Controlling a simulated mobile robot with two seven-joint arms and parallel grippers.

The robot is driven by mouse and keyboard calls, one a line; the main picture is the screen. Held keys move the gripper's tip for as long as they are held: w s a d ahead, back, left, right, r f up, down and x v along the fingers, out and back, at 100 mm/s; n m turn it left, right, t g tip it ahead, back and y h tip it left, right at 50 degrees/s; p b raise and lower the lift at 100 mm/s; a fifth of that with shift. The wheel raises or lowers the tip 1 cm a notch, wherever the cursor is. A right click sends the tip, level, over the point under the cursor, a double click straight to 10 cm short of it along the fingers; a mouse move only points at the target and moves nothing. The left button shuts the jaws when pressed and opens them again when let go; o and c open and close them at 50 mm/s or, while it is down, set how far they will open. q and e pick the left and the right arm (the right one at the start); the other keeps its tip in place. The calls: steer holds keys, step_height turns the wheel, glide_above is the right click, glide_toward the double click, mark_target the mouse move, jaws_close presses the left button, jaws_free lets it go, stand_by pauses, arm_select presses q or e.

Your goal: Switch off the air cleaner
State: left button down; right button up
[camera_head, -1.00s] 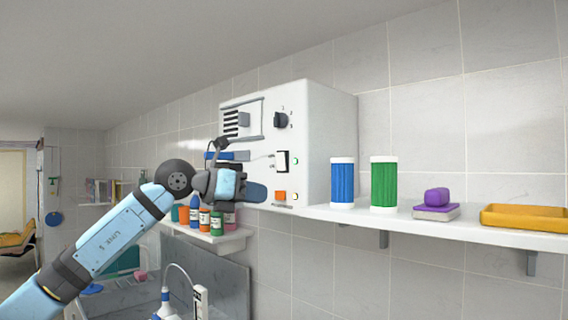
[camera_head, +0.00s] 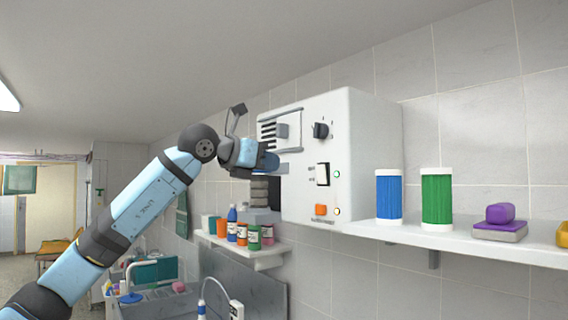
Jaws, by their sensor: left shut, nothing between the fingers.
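The air cleaner (camera_head: 370,150) is a white box on the wall shelf. Its front has a slotted vent with a grey slider tab (camera_head: 283,131), a black knob (camera_head: 320,130), a white rocker switch (camera_head: 322,174) in a dark frame and an orange button (camera_head: 320,210). My left gripper (camera_head: 271,163) is shut and empty at the front's left edge, below the vent, left of the switch. I cannot tell whether it touches the box. My right gripper is out of view.
A blue canister (camera_head: 389,195) and a green canister (camera_head: 436,197) stand right of the box on the shelf (camera_head: 480,243). A purple brush (camera_head: 500,215) lies further right. A lower shelf (camera_head: 262,254) holds several small bottles. The space before the front panel's right part is clear.

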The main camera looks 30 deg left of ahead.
mark_target(318, 168)
arm_select(q)
steer(key=p+x, duration=0.1)
steer(key=x, duration=0.3)
steer(key=p+x, duration=0.2)
steer(key=x, duration=0.2)
steer(key=r+p+x, duration=0.1)
steer(key=x, duration=0.3)
steer(key=shift+d, duration=0.1)
steer(key=shift+w+d, duration=0.1)
steer(key=shift+w, duration=0.2)
steer(key=shift+w+d+b, duration=0.15)
steer(key=shift+w+b, duration=0.25)
steer(key=shift+b, duration=0.15)
steer(key=shift+r+p, duration=0.2)
steer(key=shift+p, duration=0.1)
